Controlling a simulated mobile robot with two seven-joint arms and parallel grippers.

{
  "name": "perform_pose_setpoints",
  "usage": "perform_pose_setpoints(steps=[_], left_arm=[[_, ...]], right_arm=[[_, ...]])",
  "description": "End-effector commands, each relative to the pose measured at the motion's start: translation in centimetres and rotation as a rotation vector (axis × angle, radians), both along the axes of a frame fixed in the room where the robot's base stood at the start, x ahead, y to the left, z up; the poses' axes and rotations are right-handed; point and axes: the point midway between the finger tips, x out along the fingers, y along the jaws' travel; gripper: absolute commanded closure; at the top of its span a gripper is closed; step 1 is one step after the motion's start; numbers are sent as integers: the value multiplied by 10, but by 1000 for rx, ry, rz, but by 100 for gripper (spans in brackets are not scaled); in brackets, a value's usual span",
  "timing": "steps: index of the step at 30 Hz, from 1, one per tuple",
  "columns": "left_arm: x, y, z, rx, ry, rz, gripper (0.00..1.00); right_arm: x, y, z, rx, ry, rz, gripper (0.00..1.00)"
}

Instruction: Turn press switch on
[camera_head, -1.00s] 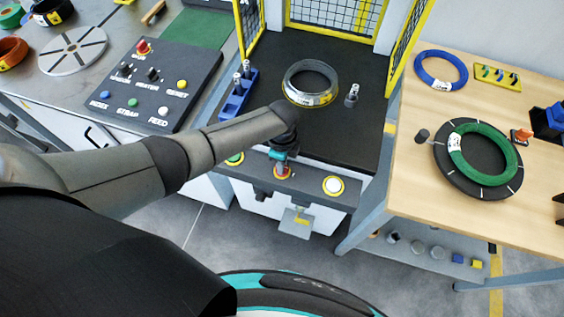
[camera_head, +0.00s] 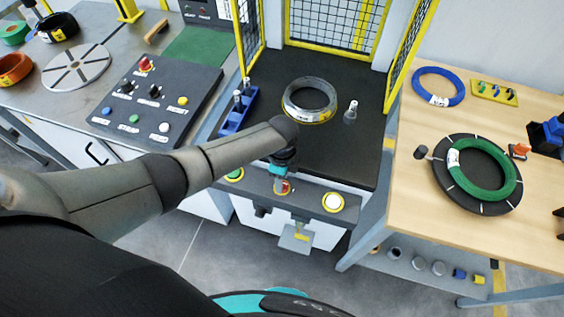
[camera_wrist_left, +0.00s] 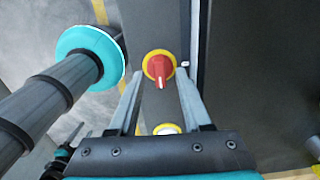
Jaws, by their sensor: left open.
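The press switch (camera_wrist_left: 158,66) is a red rotary knob on a yellow ring, on the grey front panel (camera_head: 310,197) of the press station. In the left wrist view it lies just beyond and between my fingertips. In the head view the switch (camera_head: 284,188) is partly covered by my left gripper (camera_head: 282,178), which points down over it. My left gripper (camera_wrist_left: 158,78) is open, with one finger on each side of the knob's line. Contact with the knob cannot be told. My right gripper is not in view.
A wrapped coil (camera_head: 310,101) lies on the dark press bed behind. A button console (camera_head: 155,104) stands left. A wooden table (camera_head: 425,205) with coils stands right. Yellow-framed guards enclose the bed.

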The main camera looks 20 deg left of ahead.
Motion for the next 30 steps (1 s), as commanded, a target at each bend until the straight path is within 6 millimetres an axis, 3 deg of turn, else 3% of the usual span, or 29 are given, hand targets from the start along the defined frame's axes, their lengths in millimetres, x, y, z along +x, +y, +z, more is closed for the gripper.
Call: perform_pose_setpoints(steps=[18,24,30], left_arm=[[1,0,113,-1,-3,-2,51],[0,0,137,0,-2,-1,51],[0,0,144,0,1,-1,51]], right_arm=[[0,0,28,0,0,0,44],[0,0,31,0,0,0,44],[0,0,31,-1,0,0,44]])
